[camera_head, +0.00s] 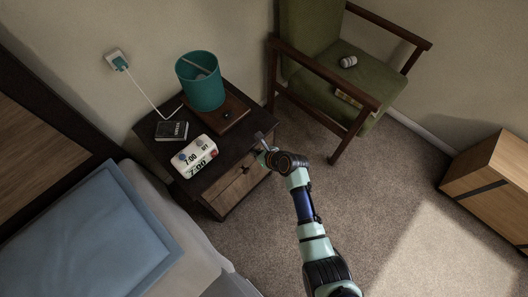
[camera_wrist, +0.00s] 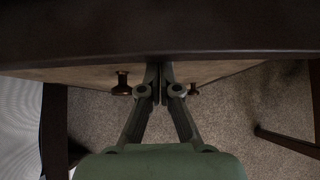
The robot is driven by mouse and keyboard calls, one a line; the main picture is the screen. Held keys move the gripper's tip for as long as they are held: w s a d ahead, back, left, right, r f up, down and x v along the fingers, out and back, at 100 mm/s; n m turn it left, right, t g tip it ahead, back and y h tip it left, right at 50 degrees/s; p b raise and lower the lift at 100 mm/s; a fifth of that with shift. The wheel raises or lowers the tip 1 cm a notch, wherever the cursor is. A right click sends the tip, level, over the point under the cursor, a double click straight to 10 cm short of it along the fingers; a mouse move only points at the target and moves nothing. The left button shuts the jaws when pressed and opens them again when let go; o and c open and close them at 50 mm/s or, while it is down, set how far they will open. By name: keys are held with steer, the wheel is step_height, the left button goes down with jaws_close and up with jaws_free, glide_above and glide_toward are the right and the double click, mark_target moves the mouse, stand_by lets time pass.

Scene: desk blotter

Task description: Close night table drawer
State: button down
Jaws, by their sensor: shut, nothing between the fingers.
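The night table (camera_head: 160,150) has a dark top and a lighter wooden drawer front (camera_head: 236,188) facing right. A small dark knob shows on that front (camera_head: 245,169). My gripper (camera_head: 262,143) is at the table's right front edge, with its fingers together and empty. In the wrist view the closed fingertips (camera_wrist: 161,76) are just below the dark tabletop edge (camera_wrist: 160,35), at the wooden front. One knob (camera_wrist: 122,83) is left of the fingers and another (camera_wrist: 193,89) is partly hidden to their right. I cannot tell how far any drawer stands out, or whether the fingers touch it.
A green armchair (camera_head: 325,90) stands behind my gripper. The bed (camera_head: 95,235) is at lower left. Carpet (camera_head: 395,190) is clear to the right.

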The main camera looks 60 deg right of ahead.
steer(key=shift+w+d+r, duration=0.1)
steer(key=shift+w+r, duration=0.1)
steer(key=shift+r, duration=0.15)
steer(key=v, duration=0.8)
steer(key=shift+s+f, duration=0.25)
steer(key=shift+f, duration=0.05)
